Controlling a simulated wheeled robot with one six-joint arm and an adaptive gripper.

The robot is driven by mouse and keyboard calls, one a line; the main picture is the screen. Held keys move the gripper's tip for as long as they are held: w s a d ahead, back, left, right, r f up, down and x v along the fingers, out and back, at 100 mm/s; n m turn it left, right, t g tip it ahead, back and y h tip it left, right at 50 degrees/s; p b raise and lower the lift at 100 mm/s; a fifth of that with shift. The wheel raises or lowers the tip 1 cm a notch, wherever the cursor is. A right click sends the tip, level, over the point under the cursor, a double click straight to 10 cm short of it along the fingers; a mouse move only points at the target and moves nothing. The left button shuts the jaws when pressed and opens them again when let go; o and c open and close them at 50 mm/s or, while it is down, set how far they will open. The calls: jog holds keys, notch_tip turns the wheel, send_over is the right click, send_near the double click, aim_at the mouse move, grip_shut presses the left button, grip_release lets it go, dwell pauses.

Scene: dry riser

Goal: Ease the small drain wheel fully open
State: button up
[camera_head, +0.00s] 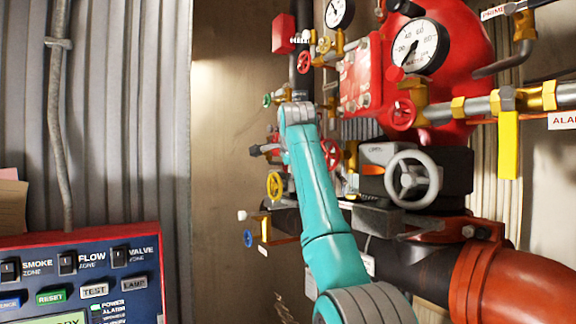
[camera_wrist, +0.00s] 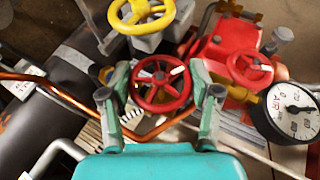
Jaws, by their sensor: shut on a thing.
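A small red handwheel (camera_wrist: 159,77) sits between the two fingers of my gripper (camera_wrist: 158,78) in the wrist view. The fingers lie at the left and right of its rim and are closed on it. I take this to be the drain wheel, but I can read no label on it. In the head view my teal arm reaches up to the valve cluster. A red wheel (camera_head: 332,153) shows partly behind the arm there; I cannot tell if it is the same one. My fingers are not clear in that view.
A second red wheel (camera_wrist: 250,70), a yellow wheel (camera_wrist: 141,12) and an air gauge (camera_wrist: 296,111) crowd the gripper. In the head view a grey handwheel (camera_head: 412,179) and a large orange-red pipe (camera_head: 515,270) stand right of the arm. An alarm panel (camera_head: 85,275) is at lower left.

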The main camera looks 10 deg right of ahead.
jog(key=shift+f+n+g, duration=0.1)
jog(key=shift+n+g, duration=0.2)
jog(key=shift+g, duration=1)
jog(key=o, duration=1.1)
jog(key=shift+o, duration=0.2)
jog(key=v, duration=1.2)
jog(key=shift+a, duration=0.15)
